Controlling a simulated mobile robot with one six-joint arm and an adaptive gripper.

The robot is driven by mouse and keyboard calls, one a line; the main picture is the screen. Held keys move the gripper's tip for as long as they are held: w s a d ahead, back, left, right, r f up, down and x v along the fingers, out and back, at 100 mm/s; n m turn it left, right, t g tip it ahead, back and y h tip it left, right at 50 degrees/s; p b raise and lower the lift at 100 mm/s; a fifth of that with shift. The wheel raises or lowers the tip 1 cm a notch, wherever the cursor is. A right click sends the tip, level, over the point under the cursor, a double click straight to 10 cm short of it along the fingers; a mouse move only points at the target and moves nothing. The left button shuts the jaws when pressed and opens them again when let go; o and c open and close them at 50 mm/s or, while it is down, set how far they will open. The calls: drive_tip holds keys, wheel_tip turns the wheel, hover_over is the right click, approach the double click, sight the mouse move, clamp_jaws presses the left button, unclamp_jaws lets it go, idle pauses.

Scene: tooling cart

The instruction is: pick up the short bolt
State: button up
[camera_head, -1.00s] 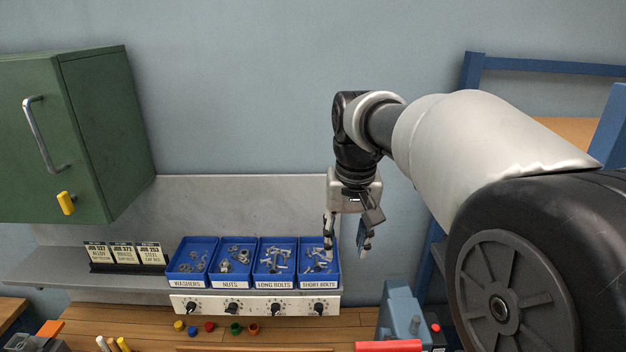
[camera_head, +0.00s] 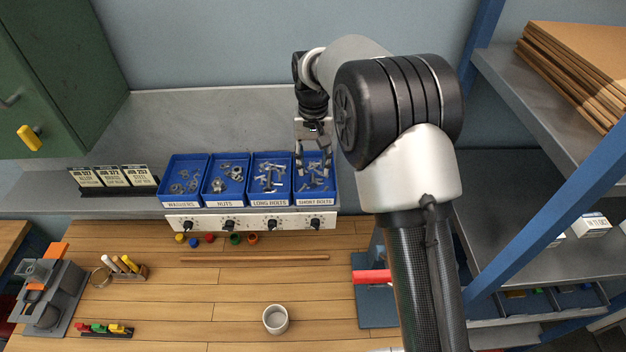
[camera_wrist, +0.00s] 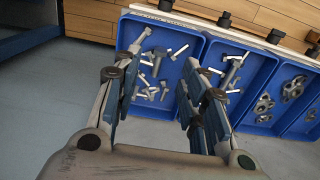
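The short bolts lie loose as several small silver pieces in the blue bin labelled SHORT BOLTS (camera_head: 315,201), the rightmost of the row. In the wrist view the short bolts (camera_wrist: 152,88) show between and beyond my fingers, inside their bin (camera_wrist: 125,38). My gripper (camera_head: 314,160) points down over that bin. Its fingers stand apart with nothing between them in the wrist view (camera_wrist: 155,85). The right finger in that view covers part of the wall beside the long bolts. How far the fingertips are above the bolts is hard to tell.
Bins of long bolts (camera_head: 270,203), nuts (camera_head: 222,204) and washers (camera_head: 182,205) stand to the left on a grey shelf. A knobbed white panel (camera_head: 250,223) runs below. Job cards (camera_head: 112,177) stand further left. A white cup (camera_head: 275,319) stands on the wooden bench.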

sight(313, 182)
drive_tip(key=shift+f+p, duration=0.55)
drive_tip(key=shift+f, duration=2.9)
drive_tip(key=shift+c, duration=0.4)
clamp_jaws()
